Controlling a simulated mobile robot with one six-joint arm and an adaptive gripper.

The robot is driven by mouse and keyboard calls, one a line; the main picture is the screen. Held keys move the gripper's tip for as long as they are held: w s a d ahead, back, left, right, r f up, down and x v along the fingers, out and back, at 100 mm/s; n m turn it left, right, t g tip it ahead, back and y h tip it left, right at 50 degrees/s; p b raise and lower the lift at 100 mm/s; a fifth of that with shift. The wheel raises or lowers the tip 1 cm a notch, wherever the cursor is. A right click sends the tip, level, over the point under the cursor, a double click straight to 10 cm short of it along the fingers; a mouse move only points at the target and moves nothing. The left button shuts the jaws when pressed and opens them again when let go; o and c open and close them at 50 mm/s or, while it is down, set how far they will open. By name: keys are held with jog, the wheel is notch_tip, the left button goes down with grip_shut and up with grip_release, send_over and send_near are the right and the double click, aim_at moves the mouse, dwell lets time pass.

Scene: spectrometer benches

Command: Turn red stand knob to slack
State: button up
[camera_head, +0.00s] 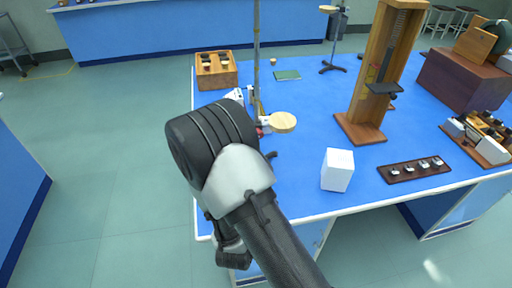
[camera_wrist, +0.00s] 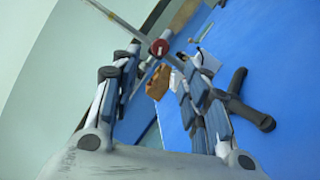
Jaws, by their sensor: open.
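The red stand knob (camera_wrist: 158,47) shows in the wrist view just beyond and between my fingertips, near a thin grey rod (camera_wrist: 115,22). My gripper (camera_wrist: 160,60) is open, one finger on each side of the knob's line. Contact with the knob cannot be told. My wrist hides most of the stand's lower part and most of my gripper there. A black stand foot (camera_wrist: 240,100) lies right of my fingers.
A white block (camera_head: 337,170) stands near the blue bench's front edge, right of my arm. A tall wooden frame (camera_head: 362,128) stands farther right.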

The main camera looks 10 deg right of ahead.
jog(key=shift+v, duration=1.7)
jog(key=w+r+m+g+y, duration=0.3)
jog(key=w+m+g+y, duration=0.15)
jog(key=m, duration=0.35)
jog(key=s+a+r+m+g+y, duration=0.3)
jog(key=s+r+m+y, duration=0.1)
jog(key=s+r, duration=0.2)
jog(key=s+d+r+m+g, duration=0.2)
jog(key=s+d+m+g, duration=0.1)
jog(key=s, duration=0.8)
jog(key=s+d+r+m+g+h, duration=0.1)
jog(key=s+d, duration=0.4)
jog(key=s, duration=0.7)
jog(key=shift+d+r+m+g, duration=0.2)
jog(key=shift+r+m+g, duration=0.3)
jog(key=shift+m+g, duration=0.65)
